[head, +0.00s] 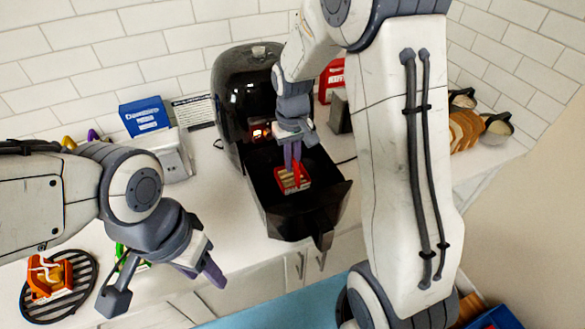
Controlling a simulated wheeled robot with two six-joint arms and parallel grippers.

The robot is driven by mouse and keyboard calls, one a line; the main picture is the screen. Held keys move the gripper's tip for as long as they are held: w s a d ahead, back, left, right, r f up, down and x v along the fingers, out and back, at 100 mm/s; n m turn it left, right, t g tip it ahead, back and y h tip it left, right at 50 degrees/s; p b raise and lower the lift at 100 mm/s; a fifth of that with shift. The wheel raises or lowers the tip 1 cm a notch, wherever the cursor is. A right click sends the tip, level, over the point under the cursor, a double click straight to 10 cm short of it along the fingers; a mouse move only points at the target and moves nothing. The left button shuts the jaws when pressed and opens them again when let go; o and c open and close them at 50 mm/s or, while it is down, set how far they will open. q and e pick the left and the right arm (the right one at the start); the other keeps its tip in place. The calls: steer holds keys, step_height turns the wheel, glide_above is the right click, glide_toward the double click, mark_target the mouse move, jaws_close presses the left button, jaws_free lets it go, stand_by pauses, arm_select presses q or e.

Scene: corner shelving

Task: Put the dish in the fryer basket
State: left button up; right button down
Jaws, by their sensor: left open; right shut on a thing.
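The black fryer (232,85) stands against the tiled wall with its black basket (322,212) pulled out toward me. A small red dish (304,184) with light, striped contents is within the basket's opening, toward its back. My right gripper (294,167) reaches down from above and is shut on the dish. I cannot tell whether the dish touches the basket floor. My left gripper (165,287) is open and empty, at the counter's front edge, left of the basket.
An orange-red dish with food (48,278) sits on a black round rack (80,285) at left. A blue box (142,115) and a grey-white appliance (172,158) stand left of the fryer. Bread (464,130) is at right. My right arm hides much of the right counter.

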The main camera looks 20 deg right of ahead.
mark_target(292, 175)
steer(key=shift+f, duration=1.5)
steer(key=shift+f, duration=0.1)
steer(key=c, duration=1)
jaws_free()
steer(key=shift+s, duration=0.1)
steer(key=shift+o, duration=0.2)
step_height(292, 175, up, 12)
steer(key=shift+r+b, duration=0.1)
steer(key=shift+b, duration=0.3)
steer(key=s+a+n, duration=0.2)
steer(key=s+a, duration=0.2)
steer(key=s, duration=0.4)
steer(key=s+a+f+n, duration=0.1)
steer(key=s+a+n, duration=0.1)
steer(key=s+a, duration=0.3)
steer(key=s+a+n+y, duration=0.1)
steer(key=s+a, duration=0.4)
steer(key=s, duration=0.6)
steer(key=shift+s+f+n, duration=0.15)
steer(key=shift+f+n, duration=0.2)
steer(key=shift+n, duration=0.55)
